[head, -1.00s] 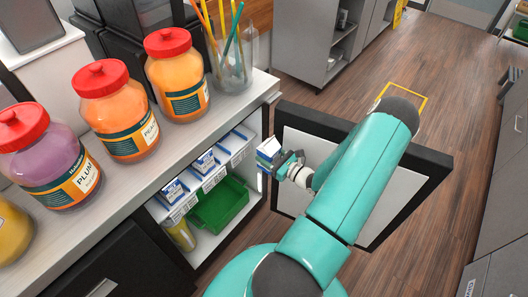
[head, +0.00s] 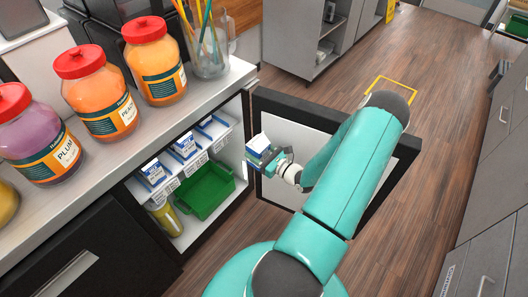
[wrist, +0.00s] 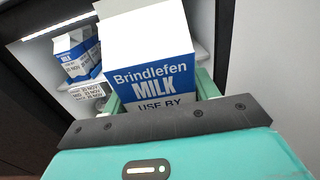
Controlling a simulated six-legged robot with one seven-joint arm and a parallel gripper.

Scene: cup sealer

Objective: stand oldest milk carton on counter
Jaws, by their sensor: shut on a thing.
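My gripper (head: 268,160) is shut on a white and blue milk carton (head: 257,145), held upright or slightly tilted in front of the open fridge. In the wrist view the held carton (wrist: 150,62) reads "Brindlefen MILK" and "USE BY"; its date is hidden. More milk cartons stand on the fridge's upper shelf: one in front (head: 153,172), one behind it (head: 185,146), and part of another farther back (head: 206,121). A shelf carton also shows in the wrist view (wrist: 75,55), above date labels. The counter (head: 112,172) is above the fridge, to the left of my gripper.
Several large red-lidded jars (head: 155,62) line the counter, with a glass of straws (head: 208,45) at its far end. The counter's front strip is clear. The open fridge door (head: 385,175) stands behind my arm. A green bin (head: 205,190) sits on the lower shelf.

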